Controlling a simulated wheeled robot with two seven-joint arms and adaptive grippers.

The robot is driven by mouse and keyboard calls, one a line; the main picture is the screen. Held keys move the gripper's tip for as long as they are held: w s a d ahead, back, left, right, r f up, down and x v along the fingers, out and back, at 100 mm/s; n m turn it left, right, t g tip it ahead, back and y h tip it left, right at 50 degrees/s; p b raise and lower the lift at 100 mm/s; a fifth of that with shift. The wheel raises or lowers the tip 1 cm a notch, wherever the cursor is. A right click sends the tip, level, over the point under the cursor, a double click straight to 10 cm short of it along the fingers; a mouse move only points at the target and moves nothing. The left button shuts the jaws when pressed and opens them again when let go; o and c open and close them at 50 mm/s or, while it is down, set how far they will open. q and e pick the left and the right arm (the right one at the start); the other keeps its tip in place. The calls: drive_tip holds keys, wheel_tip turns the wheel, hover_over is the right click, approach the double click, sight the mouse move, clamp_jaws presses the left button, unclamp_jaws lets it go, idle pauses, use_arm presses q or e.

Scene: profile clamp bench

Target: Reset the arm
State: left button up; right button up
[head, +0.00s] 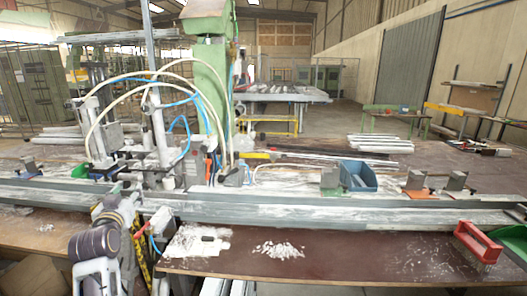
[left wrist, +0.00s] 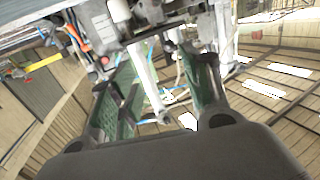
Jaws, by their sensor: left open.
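My left arm comes in at the lower left of the head view, and its gripper (head: 128,203) is at the front edge of the bench, before the clamp machine. That view looks upward past the fingers to the clamp parts and the roof. My right gripper is not in view.
A long metal profile rail (head: 330,211) runs across the bench behind the gripper. The green clamp machine (head: 209,75) with hoses rises behind it.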

use_arm(q)
drive_tip(key=s+d+f+m+g+h, duration=0.25)
drive_tip(key=s+d+f, duration=0.35)
drive_tip(key=f, duration=0.5)
drive_tip(key=s+d+f+m+g+h, duration=0.1)
drive_tip(key=s+d+f+g, duration=0.4)
drive_tip(key=f, duration=0.5)
drive_tip(key=s+d+f+m+g+h, duration=0.1)
drive_tip(key=s+d+f+g, duration=0.25)
drive_tip(key=s+f, duration=0.45)
drive_tip(key=s+d+f+m+g+h, duration=0.15)
drive_tip(key=s+d+f, duration=0.35)
drive_tip(key=s, duration=0.7)
wheel_tip(320, 180, down, 31)
drive_tip(key=s+a+g+y, duration=0.1)
drive_tip(key=s+a+g, duration=0.1)
drive_tip(key=a, duration=0.1)
drive_tip(key=s+a+f, duration=0.3)
drive_tip(key=s+f, duration=0.6)
drive_tip(key=s, duration=0.1)
drive_tip(key=s+a+f+p, duration=0.1)
drive_tip(key=s+a+f, duration=0.3)
drive_tip(key=s+f, duration=0.6)
drive_tip(key=shift+s+a+f+y, duration=0.2)
drive_tip(key=shift+s+a+y, duration=0.1)
drive_tip(key=shift+s+y, duration=0.1)
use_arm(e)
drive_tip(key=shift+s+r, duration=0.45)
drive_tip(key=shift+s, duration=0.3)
